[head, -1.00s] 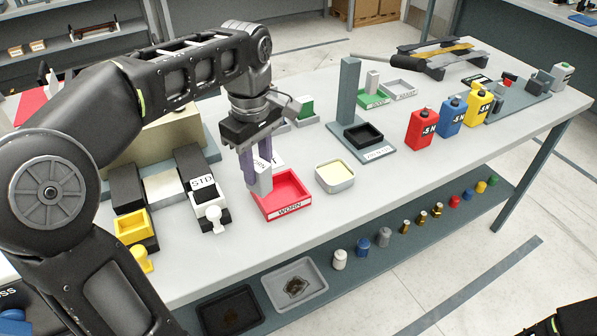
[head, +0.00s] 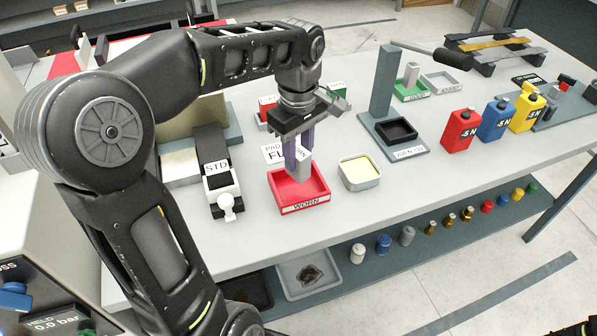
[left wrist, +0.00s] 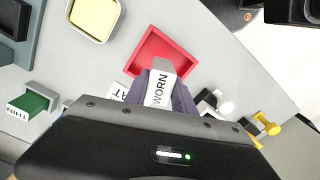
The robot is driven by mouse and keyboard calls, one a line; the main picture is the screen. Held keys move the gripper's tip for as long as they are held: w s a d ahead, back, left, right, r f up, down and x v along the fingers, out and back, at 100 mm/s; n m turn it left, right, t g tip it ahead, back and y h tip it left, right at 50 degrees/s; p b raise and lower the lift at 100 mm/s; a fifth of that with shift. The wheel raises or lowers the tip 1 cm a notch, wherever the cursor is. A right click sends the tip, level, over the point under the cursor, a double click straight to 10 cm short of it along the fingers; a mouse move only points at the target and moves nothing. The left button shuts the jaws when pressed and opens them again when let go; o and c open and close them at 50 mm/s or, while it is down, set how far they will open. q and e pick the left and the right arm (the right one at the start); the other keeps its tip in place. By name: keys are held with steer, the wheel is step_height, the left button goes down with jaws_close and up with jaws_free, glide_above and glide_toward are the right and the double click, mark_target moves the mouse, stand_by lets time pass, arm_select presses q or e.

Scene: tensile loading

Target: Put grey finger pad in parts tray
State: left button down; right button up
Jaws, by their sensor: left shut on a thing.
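My left gripper (head: 298,158) is shut on a grey finger pad (head: 299,175). The left wrist view shows the pad (left wrist: 160,68) between the purple-grey fingers, with a white label reading WORN. In the head view the pad overlaps the inside of a red tray (head: 304,208) labelled WORN; I cannot tell whether it touches the tray. In the left wrist view the pad covers part of this tray (left wrist: 152,42). No tray is labelled as a parts tray. My right gripper is not in view.
A cream-filled tray (head: 360,174) stands right of the red tray. The STD block (head: 221,188) stands left. Behind are a white label card (head: 272,154) and a green block (head: 337,90). A dark post stand (head: 384,85) is farther right. A grey tray (head: 312,286) sits on the lower shelf.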

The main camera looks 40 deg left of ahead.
mark_target(298, 171)
arm_select(q)
steer(key=shift+f, duration=0.65)
step_height(298, 171, down, 4)
steer(key=shift+r, duration=0.15)
steer(key=c, duration=1.1)
jaws_free()
steer(key=shift+o, duration=0.2)
